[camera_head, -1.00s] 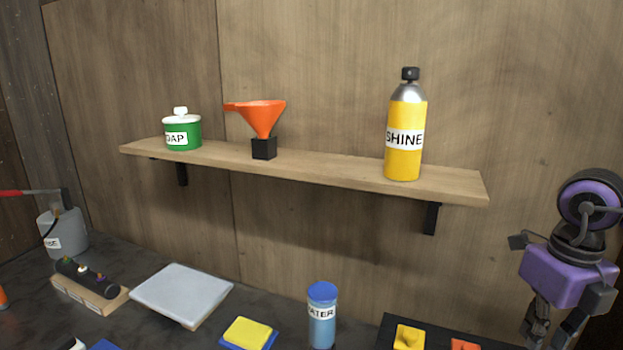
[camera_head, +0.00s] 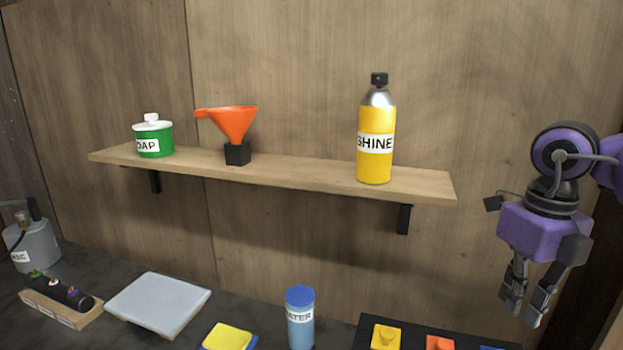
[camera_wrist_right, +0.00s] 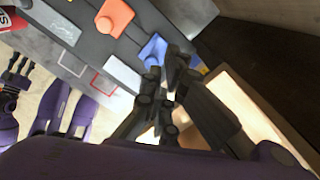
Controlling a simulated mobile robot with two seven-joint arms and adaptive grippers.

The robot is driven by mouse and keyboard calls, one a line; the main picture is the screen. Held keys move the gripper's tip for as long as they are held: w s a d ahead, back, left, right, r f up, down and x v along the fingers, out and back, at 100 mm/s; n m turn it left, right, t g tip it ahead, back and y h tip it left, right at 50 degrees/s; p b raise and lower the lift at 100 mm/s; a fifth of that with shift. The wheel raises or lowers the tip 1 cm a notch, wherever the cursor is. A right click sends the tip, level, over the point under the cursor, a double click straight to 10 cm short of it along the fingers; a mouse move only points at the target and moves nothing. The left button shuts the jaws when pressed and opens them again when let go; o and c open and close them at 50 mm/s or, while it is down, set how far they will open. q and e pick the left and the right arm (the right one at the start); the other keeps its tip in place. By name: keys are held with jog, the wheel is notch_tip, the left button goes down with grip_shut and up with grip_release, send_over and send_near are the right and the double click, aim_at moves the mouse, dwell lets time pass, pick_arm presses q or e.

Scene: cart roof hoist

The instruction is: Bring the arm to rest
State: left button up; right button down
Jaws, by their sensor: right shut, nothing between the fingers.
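My right gripper (camera_head: 524,307) hangs at the right of the head view, fingers pointing down, on its purple wrist. It is shut and empty, and is apart from the shelf and from the things on the bench. Its dark fingers (camera_wrist_right: 168,75) also show in the right wrist view, above the bench side. What looks like my left gripper (camera_wrist_right: 14,78) shows at the left edge of the right wrist view; its finger opening is unclear. My left arm is outside the head view.
A wooden shelf (camera_head: 280,175) holds a green soap pot (camera_head: 155,142), an orange funnel (camera_head: 232,125) and a yellow SHINE bottle (camera_head: 376,143). Below stand a blue WATER bottle (camera_head: 300,318), a yellow sponge (camera_head: 227,338), a pale slab (camera_head: 158,303) and a grey canister (camera_head: 32,243).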

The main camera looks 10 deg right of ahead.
jog(key=shift+r, duration=0.65)
